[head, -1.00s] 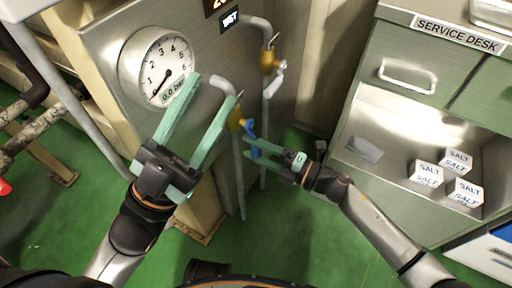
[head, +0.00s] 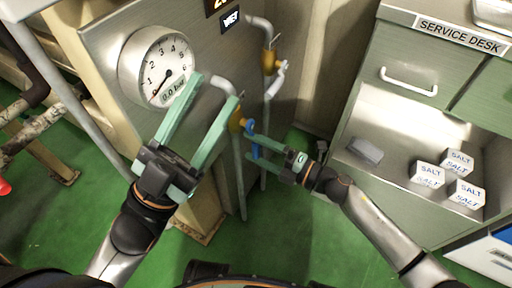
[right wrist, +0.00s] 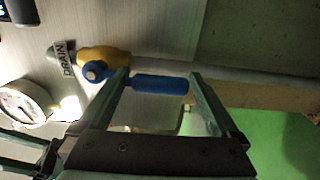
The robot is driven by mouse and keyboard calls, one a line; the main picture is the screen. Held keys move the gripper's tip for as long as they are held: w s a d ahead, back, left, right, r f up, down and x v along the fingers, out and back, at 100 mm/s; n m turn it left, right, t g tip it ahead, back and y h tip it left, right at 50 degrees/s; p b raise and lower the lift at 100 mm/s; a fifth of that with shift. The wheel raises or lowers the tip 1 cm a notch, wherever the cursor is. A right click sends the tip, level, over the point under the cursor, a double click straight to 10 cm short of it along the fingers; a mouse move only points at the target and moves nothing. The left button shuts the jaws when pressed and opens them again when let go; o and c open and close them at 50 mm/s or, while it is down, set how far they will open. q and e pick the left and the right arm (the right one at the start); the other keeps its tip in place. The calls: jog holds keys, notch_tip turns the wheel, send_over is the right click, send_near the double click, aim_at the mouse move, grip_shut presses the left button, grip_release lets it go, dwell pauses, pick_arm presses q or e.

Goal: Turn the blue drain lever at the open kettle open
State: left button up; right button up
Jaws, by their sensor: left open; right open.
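The blue drain lever (right wrist: 158,84) sits on a brass valve (right wrist: 104,56) beside a "DRAIN" label (right wrist: 66,58) in the right wrist view. In the head view the lever (head: 254,149) hangs down from the brass valve, partly hidden by my right gripper (head: 250,147). My right gripper is open, and in its wrist view (right wrist: 160,80) the lever lies across the space between the two fingers. My left gripper (head: 215,90) is open and empty in front of the steel panel, below the pressure gauge.
The round gauge (head: 158,66) reads near zero. A second brass valve (head: 271,62) with a pale handle stands on the pipe at the upper right. The service desk (head: 440,120) with several salt boxes (head: 428,173) stands at the right. Green floor (head: 290,240) is clear below.

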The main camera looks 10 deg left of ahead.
jog(key=p+v, duration=0.2)
jog(key=v, duration=1)
jog(key=shift+d+p, duration=0.25)
jog(key=shift+p, duration=0.15)
jog(key=shift+s+d, duration=0.1)
